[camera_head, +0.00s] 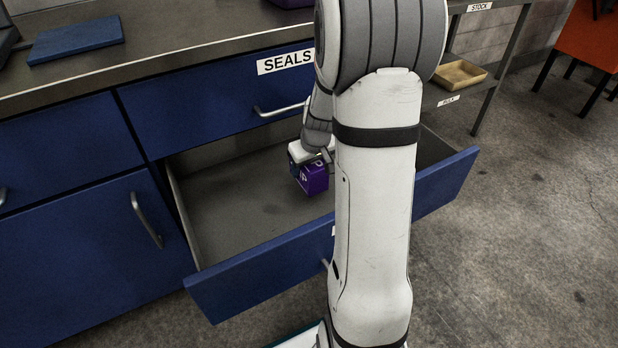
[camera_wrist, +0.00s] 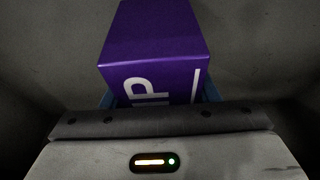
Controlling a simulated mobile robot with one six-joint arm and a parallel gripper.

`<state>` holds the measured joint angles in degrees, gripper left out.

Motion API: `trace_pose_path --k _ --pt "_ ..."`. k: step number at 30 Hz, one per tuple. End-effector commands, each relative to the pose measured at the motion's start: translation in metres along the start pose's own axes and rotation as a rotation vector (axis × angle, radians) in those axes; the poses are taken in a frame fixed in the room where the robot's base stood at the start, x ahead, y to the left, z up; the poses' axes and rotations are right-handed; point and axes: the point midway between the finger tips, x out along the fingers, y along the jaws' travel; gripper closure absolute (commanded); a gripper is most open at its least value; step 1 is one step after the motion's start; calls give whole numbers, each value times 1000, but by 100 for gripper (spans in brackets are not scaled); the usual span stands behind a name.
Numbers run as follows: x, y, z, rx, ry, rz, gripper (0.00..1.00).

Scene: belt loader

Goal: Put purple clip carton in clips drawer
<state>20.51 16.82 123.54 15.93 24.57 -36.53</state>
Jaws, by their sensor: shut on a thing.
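The purple carton (camera_head: 312,178) is in my gripper (camera_head: 311,158), over the open drawer (camera_head: 240,205) below the one labelled SEALS. In the wrist view the purple carton (camera_wrist: 155,50) fills the upper middle, with white letters ending in "IP" on one face. Blue finger parts show on both sides of it, and my gripper (camera_wrist: 160,102) is shut on it. The carton appears within or just above the drawer's interior; I cannot tell whether it touches the bottom. The open drawer's own label is mostly hidden behind my arm.
The closed SEALS drawer (camera_head: 220,95) is directly above the open one. A blue flat item (camera_head: 76,40) lies on the counter. A shelf at right holds a tan tray (camera_head: 462,75). An orange chair (camera_head: 590,35) stands far right. The drawer's visible left part is empty.

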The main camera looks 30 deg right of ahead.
Motion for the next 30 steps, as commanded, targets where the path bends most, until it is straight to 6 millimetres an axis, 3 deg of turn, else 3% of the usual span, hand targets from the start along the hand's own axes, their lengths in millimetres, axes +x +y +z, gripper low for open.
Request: trace_pose_path --k 1,4,16,17,24,30 --pt "14 0 5 1 -3 -1 73" --pt "29 0 9 3 -2 -1 73" --pt "33 1 11 3 0 0 73" --pt "33 1 11 3 -1 0 45" --pt "32 1 10 3 -1 0 25" --pt "32 2 10 4 -1 0 24"
